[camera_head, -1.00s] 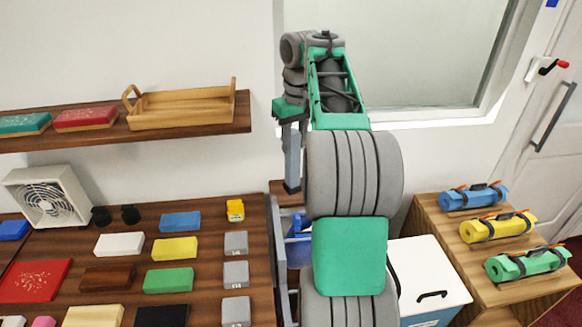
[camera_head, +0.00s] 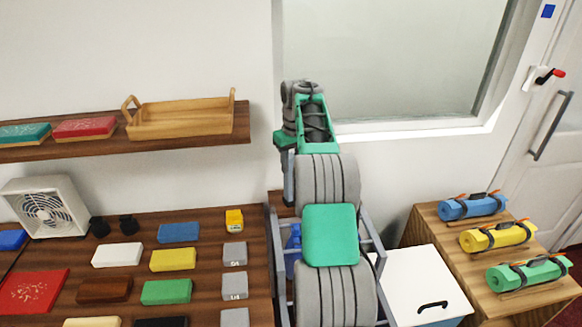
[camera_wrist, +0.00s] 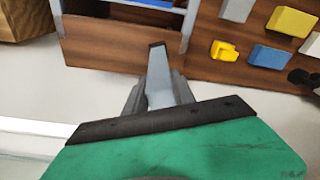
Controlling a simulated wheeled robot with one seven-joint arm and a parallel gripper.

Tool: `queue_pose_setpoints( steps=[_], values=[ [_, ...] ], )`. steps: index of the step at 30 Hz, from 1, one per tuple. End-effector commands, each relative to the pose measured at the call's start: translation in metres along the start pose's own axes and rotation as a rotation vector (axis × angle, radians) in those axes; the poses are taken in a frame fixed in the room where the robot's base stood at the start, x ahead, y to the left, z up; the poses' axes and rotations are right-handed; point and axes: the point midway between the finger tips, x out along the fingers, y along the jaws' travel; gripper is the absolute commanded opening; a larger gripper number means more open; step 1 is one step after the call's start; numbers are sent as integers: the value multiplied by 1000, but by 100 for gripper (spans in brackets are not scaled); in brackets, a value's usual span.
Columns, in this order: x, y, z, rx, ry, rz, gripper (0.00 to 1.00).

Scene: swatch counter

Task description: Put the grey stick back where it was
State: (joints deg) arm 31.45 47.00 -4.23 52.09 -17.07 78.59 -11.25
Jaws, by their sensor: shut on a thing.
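My gripper (camera_head: 286,148) is shut on a grey stick (camera_head: 289,182), which hangs below it, partly hidden behind my arm. In the wrist view, my gripper (camera_wrist: 158,98) has its two grey fingers on either side of the stick (camera_wrist: 158,72). The stick is slim, with a dark far end, and points toward the front edge of the brown counter. In the head view it hangs just right of the counter, over the grey-framed cart. I cannot tell whether its lower end touches anything.
The counter (camera_head: 207,258) holds several coloured blocks, grey numbered blocks (camera_head: 235,254) and a yellow item (camera_head: 234,220). A grey-railed cart (camera_head: 368,235) with something blue inside stands beside it. Right are a white box (camera_head: 425,275) and a wooden stand (camera_head: 455,262) with rolled mats. A shelf (camera_head: 130,147) is on the wall.

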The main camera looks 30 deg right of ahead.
Motion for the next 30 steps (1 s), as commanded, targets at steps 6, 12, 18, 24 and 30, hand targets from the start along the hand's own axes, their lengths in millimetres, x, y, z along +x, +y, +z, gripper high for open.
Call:
queue_pose_setpoints(
  steps=[6,12,18,24,30],
  values=[
    [1,0,0,0,3,2,0],
    [4,0,1,0,2,2,33],
    [4,0,1,0,2,2,50],
    [4,0,1,0,2,2,52],
    [-12,1,-1,0,6,2,52]
  ],
)
